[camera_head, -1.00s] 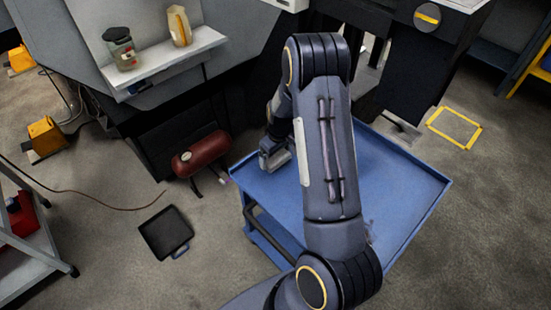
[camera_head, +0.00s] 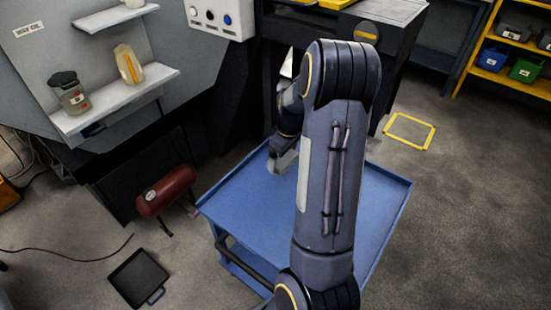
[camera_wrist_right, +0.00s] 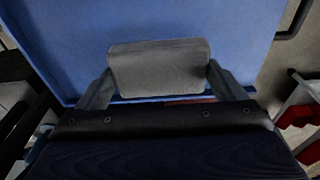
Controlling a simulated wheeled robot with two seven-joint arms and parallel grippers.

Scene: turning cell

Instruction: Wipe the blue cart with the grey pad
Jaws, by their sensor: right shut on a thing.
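The blue cart (camera_head: 236,207) stands in the middle of the head view, its flat top partly hidden behind my right arm. It fills most of the right wrist view (camera_wrist_right: 70,45). The grey pad (camera_wrist_right: 158,66) is between the two fingers of my right gripper (camera_wrist_right: 160,82), which is shut on it. The pad is over the cart top near an edge; I cannot tell for sure whether it touches. In the head view my right gripper (camera_head: 282,162) is at the cart's far edge, with the pad hard to make out. My left gripper is out of view.
A dark machine with a shelf (camera_head: 125,100) holding a jar (camera_head: 70,94) and a jug (camera_head: 128,64) stands behind left. A red tank (camera_head: 167,190) and a black tray (camera_head: 138,277) are on the floor at left. Floor right of the cart is open, with a yellow marked square (camera_head: 410,131).

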